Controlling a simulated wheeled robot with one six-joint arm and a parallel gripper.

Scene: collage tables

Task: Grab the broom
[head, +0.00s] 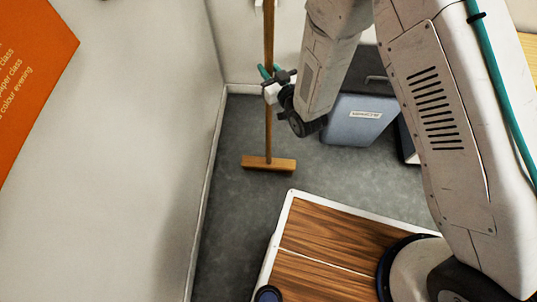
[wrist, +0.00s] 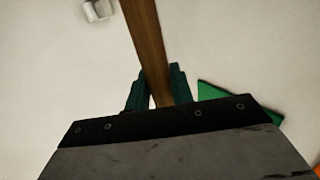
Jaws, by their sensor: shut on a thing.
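The broom has a long wooden handle and a flat wooden head (head: 268,163). In the head view it stands upright near the corner, with its head at the floor. My gripper (head: 268,73) is at the upper part of the visible handle. In the wrist view the broom handle (wrist: 148,50) runs between the teal fingers of my gripper (wrist: 157,90), and they are shut on it. The top of the handle is cut off by the head view's upper edge.
A blue-grey bin (head: 358,120) with a label stands right of the broom, behind my arm. A pale wall (head: 120,150) with an orange poster (head: 30,75) is on the left. Grey floor (head: 235,215) is clear around the broom head. A green shape (wrist: 235,108) shows in the wrist view.

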